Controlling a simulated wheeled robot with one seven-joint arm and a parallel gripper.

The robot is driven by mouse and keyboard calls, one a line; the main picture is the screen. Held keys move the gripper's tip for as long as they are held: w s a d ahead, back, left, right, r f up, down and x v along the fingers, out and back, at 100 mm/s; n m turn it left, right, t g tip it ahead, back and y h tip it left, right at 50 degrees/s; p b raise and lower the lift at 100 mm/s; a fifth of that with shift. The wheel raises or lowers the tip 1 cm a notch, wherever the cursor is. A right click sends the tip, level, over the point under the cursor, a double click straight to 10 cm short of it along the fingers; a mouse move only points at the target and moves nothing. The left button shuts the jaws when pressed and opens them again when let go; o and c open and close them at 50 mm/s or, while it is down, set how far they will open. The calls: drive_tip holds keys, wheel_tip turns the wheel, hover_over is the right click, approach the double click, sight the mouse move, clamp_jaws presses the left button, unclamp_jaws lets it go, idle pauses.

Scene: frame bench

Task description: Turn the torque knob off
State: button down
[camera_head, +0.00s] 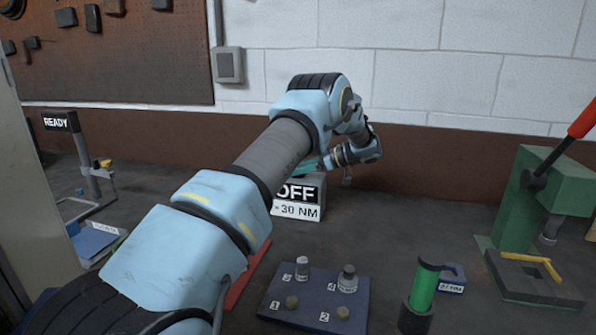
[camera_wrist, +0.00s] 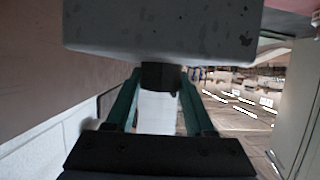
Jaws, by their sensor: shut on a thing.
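The torque unit is a grey box (camera_head: 316,184) on the bench by the wall. Its front carries an OFF sign (camera_head: 297,193) and a label ending in 30 NM (camera_head: 297,211). My gripper (camera_head: 310,165) is at the box's upper part, mostly hidden behind my arm. In the wrist view a grey block (camera_wrist: 160,30) fills the top. My gripper's teal fingers (camera_wrist: 160,80) are shut on a dark knob (camera_wrist: 160,74) against it. A pale piece (camera_wrist: 158,112) shows between the fingers. The knob is hidden in the head view.
A blue numbered tray (camera_head: 330,290) with small parts lies in front. A green cylinder (camera_head: 422,290) stands right of it. A green press (camera_head: 545,195) with a red lever is at the right. A READY stand (camera_head: 75,150) is at the left. Bare bench lies between box and press.

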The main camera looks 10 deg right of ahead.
drive_tip(key=shift+a+r, duration=0.1)
drive_tip(key=shift+c, duration=1.3)
unclamp_jaws()
drive_tip(key=shift+s+d, duration=0.1)
drive_tip(key=shift+d, duration=0.3)
drive_tip(key=b+v, duration=0.4)
drive_tip(key=v, duration=0.6)
drive_tip(key=shift+r, duration=0.1)
